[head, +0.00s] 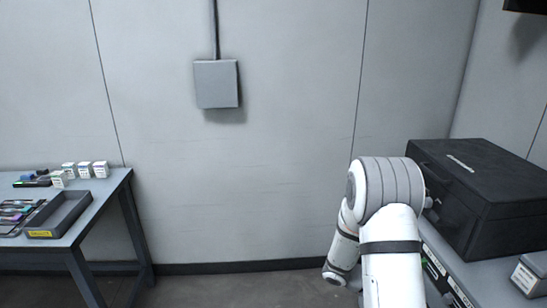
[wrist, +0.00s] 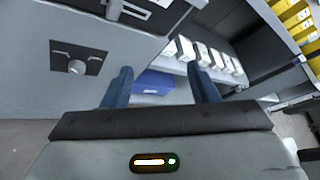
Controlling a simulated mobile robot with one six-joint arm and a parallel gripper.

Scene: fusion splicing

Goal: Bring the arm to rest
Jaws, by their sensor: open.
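My white arm shows at the right of the head view, bent beside the bench with the black case. My gripper is outside the head view. In the wrist view my gripper (wrist: 160,88) has two blue fingers set well apart, with nothing between them. It is open and empty. Beyond the fingers are a blue bin (wrist: 154,83) and a row of white boxes (wrist: 205,57) on a shelf. I see no contact between the fingers and these things.
A black case (head: 480,195) stands on the right bench near my arm, with a small box (head: 530,274) in front. A left table (head: 100,205) holds a grey tray (head: 62,214) and several small boxes. The floor between is clear. A grey cabinet (wrist: 75,60) shows in the wrist view.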

